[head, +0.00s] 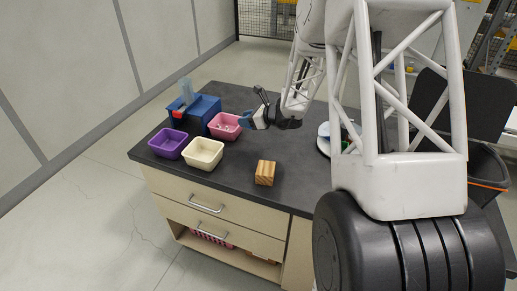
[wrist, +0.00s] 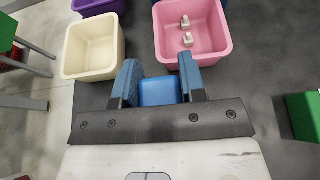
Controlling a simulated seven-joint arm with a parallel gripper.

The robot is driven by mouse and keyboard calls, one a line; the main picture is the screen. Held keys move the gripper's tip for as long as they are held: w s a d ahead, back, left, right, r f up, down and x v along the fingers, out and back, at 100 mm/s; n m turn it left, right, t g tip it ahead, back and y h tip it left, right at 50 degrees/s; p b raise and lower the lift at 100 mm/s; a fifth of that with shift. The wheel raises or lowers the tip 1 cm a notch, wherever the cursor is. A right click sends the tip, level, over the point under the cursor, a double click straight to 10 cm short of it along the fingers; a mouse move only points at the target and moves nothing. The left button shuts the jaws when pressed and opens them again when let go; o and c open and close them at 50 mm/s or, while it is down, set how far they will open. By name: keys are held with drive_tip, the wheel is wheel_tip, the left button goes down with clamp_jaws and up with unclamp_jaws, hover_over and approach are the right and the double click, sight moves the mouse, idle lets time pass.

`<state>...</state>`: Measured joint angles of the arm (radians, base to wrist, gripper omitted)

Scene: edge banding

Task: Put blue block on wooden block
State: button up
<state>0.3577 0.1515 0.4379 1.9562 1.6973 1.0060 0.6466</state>
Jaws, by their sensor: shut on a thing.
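The blue block (wrist: 158,92) is between the two blue-padded fingers of my gripper (wrist: 160,80) in the wrist view. The gripper is shut on it. In the head view my gripper (head: 256,114) is over the back part of the dark table, just right of the pink bin, and the block is hard to tell from the finger pads. The wooden block (head: 265,173), striped light and dark brown, sits near the table's front edge. It is nearer the camera than my gripper, apart from it, with a bare top. It does not show in the wrist view.
A pink bin (head: 225,126) holding small pale pieces, a cream bin (head: 203,153), a purple bin (head: 168,143) and a blue box (head: 195,112) stand at the left. A green block (wrist: 304,115) is at the wrist view's right. Table (head: 232,178) around the wooden block is clear.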

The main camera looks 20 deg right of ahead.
drive_tip(key=s, duration=1.1)
drive_tip(key=s+r, duration=0.1)
drive_tip(key=s, duration=0.4)
drive_tip(key=shift+s+a, duration=0.1)
drive_tip(key=shift+s, duration=0.25)
drive_tip(key=s+a, duration=0.4)
drive_tip(key=s, duration=1.2)
drive_tip(key=shift+s+f, duration=0.35)
drive_tip(key=shift+f, duration=0.1)
drive_tip(key=shift+w, duration=0.1)
hover_over(261, 166)
drive_tip(key=s, duration=0.1)
drive_tip(key=shift+a+f, duration=0.1)
drive_tip(key=shift+f, duration=0.55)
drive_tip(key=shift+w, duration=0.25)
drive_tip(key=shift+w+f, duration=0.15)
drive_tip(key=shift+f, duration=1.65)
